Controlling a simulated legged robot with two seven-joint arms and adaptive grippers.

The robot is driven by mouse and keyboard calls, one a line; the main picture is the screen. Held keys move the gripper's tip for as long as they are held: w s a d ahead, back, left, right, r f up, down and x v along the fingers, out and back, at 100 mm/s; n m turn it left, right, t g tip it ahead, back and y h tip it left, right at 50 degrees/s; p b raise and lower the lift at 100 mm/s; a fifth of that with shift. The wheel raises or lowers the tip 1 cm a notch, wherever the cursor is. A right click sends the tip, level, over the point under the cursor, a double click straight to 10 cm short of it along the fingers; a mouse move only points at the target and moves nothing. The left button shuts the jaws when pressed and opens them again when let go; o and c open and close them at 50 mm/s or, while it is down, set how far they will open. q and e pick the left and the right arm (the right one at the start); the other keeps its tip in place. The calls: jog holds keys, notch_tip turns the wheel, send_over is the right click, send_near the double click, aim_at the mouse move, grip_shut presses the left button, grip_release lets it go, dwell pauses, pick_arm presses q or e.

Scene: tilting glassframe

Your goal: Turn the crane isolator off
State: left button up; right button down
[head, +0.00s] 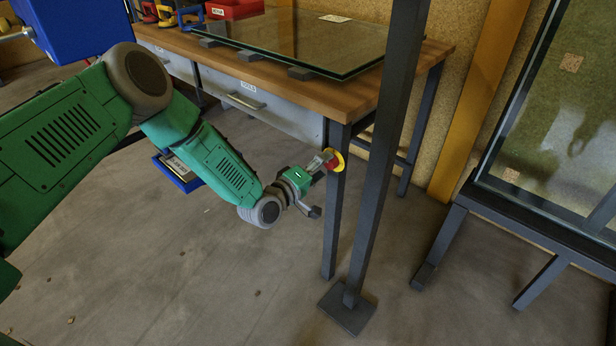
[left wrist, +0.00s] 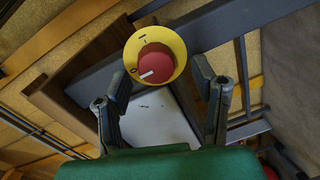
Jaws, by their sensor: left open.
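The crane isolator (head: 336,160) is a red rotary knob on a round yellow plate, mounted at the dark post and table leg in the head view. In the left wrist view the isolator's red knob (left wrist: 155,64) faces me, with a white pointer mark toward the lower left of the picture. My left gripper (head: 318,182) is open right beside the isolator. In the left wrist view its two fingers (left wrist: 160,78) stand apart on either side below the knob; I cannot tell whether either touches it. My right gripper is out of view.
A dark upright post (head: 382,150) stands close to the right of the isolator. The wooden workbench (head: 405,80) bears a glass pane (head: 310,38) behind it. A dark glass frame (head: 545,225) stands at the right. The floor in front is mostly clear.

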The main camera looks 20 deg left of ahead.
pick_arm(q)
jog(key=v, duration=1)
jog(key=shift+s+a, duration=0.15)
jog(key=shift+s, duration=0.15)
jog(key=shift+f, duration=0.1)
jog(key=s+d+f+m+g+p, duration=0.2)
jog(key=s+f+m+g+p, duration=0.15)
jog(key=s, duration=0.35)
jog(key=s+d+f+m+g+p, duration=0.25)
jog(key=s+g, duration=0.25)
jog(key=s, duration=0.3)
jog(key=s+a+r+m+g+y+p, duration=0.1)
jog(key=s+a+m+g+y+p, duration=0.1)
jog(key=s, duration=0.8)
jog(key=s+a+r+m+g+y+p, duration=0.1)
jog(key=s+a+m+g+y, duration=0.2)
jog(key=s, duration=0.7)
jog(key=a+g, duration=0.2)
jog(key=a, duration=0.1)
jog(key=shift+r+m+y+p, duration=0.3)
jog(key=shift+m+y+p, duration=0.05)
jog(key=shift+m+y, duration=0.05)
